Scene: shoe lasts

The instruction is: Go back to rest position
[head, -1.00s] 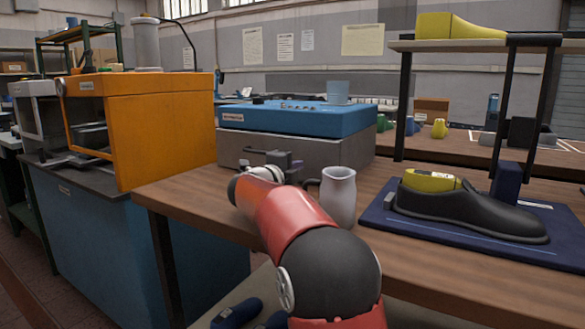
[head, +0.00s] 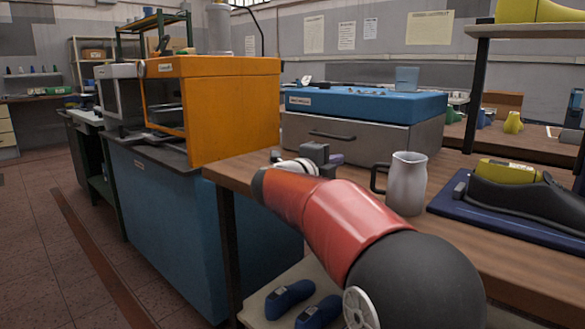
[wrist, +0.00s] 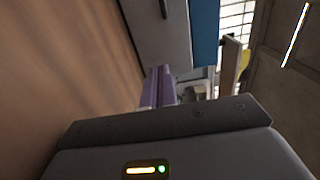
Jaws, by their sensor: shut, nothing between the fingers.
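My red and dark grey arm (head: 335,212) reaches from the lower right over the left end of the wooden table. My gripper (head: 336,158) is a small grey and purple shape at its far end, in front of the grey drawer unit. In the wrist view its purple fingers (wrist: 158,88) are together with nothing between them. The gripper's lower parts are partly hidden by the arm in the head view.
A metal pitcher (head: 407,184) stands right of my arm. Beyond it, a black shoe (head: 530,198) with a yellow last lies on a blue mat (head: 462,208). A grey drawer unit (head: 370,142) stands behind the gripper. Blue lasts (head: 289,298) lie below. Floor (head: 40,240) at left is clear.

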